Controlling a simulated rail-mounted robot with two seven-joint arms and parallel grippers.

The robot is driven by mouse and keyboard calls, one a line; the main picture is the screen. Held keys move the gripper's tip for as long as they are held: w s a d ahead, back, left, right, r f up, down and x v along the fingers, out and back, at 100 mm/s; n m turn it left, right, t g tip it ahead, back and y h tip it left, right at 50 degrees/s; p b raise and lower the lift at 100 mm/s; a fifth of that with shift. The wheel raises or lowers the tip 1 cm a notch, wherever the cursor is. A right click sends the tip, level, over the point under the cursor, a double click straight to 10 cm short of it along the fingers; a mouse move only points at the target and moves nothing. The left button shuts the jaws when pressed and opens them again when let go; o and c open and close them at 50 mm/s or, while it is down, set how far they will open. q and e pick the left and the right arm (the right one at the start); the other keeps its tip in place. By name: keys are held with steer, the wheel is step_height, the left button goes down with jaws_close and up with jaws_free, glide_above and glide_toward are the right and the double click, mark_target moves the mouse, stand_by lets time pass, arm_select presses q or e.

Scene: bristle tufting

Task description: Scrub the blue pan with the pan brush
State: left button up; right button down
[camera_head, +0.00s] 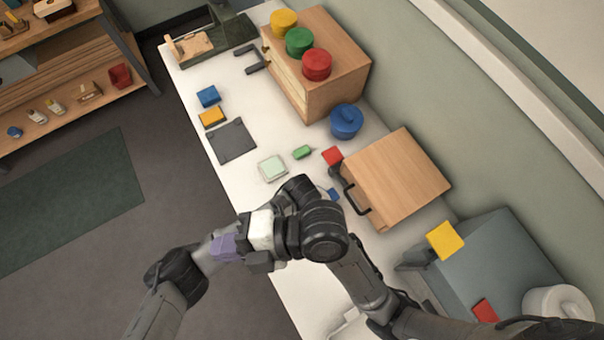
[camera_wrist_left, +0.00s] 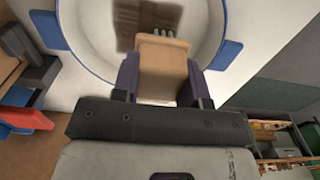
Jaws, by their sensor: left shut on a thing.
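The blue pan shows in the left wrist view as a white bowl with a blue rim (camera_wrist_left: 78,60), blue side handles and a dark brown patch inside. My left gripper (camera_wrist_left: 158,75) is shut on the wooden pan brush (camera_wrist_left: 160,54), with a purple finger on each side. The brush is over the pan's inside, its bristle tips beside the brown patch; whether they touch the pan I cannot tell. In the head view my arms hide most of the pan and brush. My right gripper (camera_head: 224,246), with purple fingers, is left of the counter's front edge; its jaw gap is unclear.
A wooden box with a handle (camera_head: 398,178) and a blue lidded pot (camera_head: 346,121) stand behind my arms. A red block (camera_head: 332,156), a green block (camera_head: 302,152) and a pale green dish (camera_head: 272,168) lie nearby.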

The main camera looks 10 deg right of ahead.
steer(key=a+r+n+g, duration=0.2)
steer(key=a+r+n, duration=0.15)
steer(key=n, duration=0.25)
steer(key=w+d+f+m+t+h, duration=0.1)
steer(key=w+d+f+t+h, duration=0.2)
steer(key=w, duration=0.4)
steer(key=w+f+m+t+h, duration=0.1)
steer(key=w+f+t+h, duration=0.25)
steer(key=w, duration=0.45)
steer(key=w+d+m+t+h, duration=0.4)
steer(key=w+d+m+h, duration=0.2)
steer(key=w+d+h, duration=1.1)
steer(key=shift+s+d+f+n+g+y, duration=1.1)
steer(key=shift+s+d+f+n+g, duration=0.9)
steer(key=shift+s+f, duration=2.2)
steer(key=shift+s+d+f+n+g+y, duration=1.15)
steer(key=shift+s+d+f+n+g, duration=0.9)
steer(key=shift+f, duration=3.7)
steer(key=shift+s+d+f+n+g+y, duration=1.35)
steer(key=shift+s+f+n+g, duration=1.05)
steer(key=shift+s+f, duration=2.1)
